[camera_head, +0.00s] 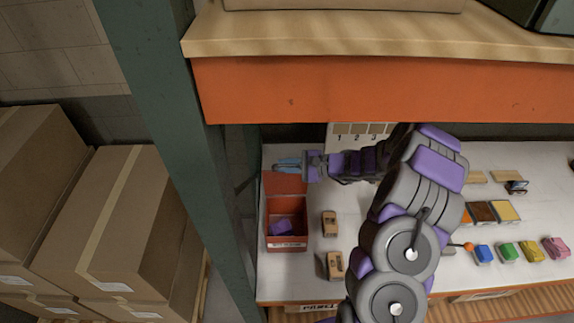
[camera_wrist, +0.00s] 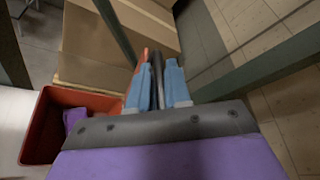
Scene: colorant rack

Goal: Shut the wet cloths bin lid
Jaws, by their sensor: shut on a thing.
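The wet cloths bin is a red box (camera_head: 287,244) with a pale label on its front, at the left end of the white shelf. A purple cloth (camera_head: 281,227) lies inside it. Its red lid (camera_head: 285,184) stands raised at the back, so the bin is open. My gripper (camera_head: 287,164) has blue fingers and is at the lid's top edge, shut on it. In the wrist view the fingers (camera_wrist: 158,75) close around a thin dark edge, with a little orange-red beside it. The bin (camera_wrist: 37,125) shows there at lower left, its cloth (camera_wrist: 75,119) partly hidden by my gripper.
A green post (camera_head: 165,110) stands just left of the bin. An orange beam (camera_head: 370,88) runs above the shelf. Two tan blocks (camera_head: 329,223) lie right of the bin. Several coloured blocks (camera_head: 508,252) lie farther right. Cardboard boxes (camera_head: 115,220) are stacked left of the post.

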